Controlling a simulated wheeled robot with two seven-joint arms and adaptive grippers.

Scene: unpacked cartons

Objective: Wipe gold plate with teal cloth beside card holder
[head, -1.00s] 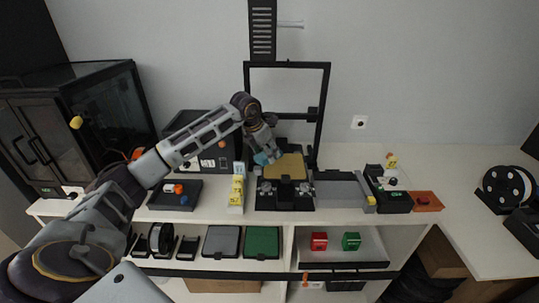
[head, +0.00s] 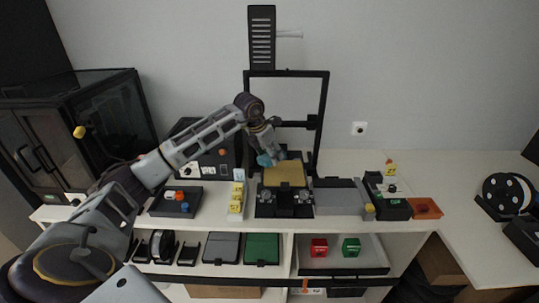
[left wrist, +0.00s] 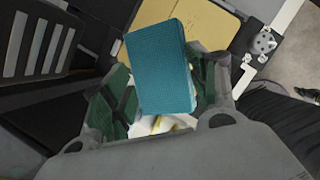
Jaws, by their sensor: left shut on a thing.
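The gold plate (head: 285,174) lies flat on the black printer at the back middle of the table; it also shows at the top of the left wrist view (left wrist: 190,20). My left gripper (head: 270,155) is shut on the teal cloth (left wrist: 160,68), a folded block that also shows small in the head view (head: 264,160). The cloth is at the plate's back left edge; whether it touches the plate I cannot tell. The card holder (head: 236,200), with yellow cards and a pale one, stands left of the printer. My right gripper is not in view.
The printer's black upright frame (head: 322,120) rises behind the plate. A black tray (head: 176,203) with small orange and blue pieces is at left, a grey box (head: 341,197) at right.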

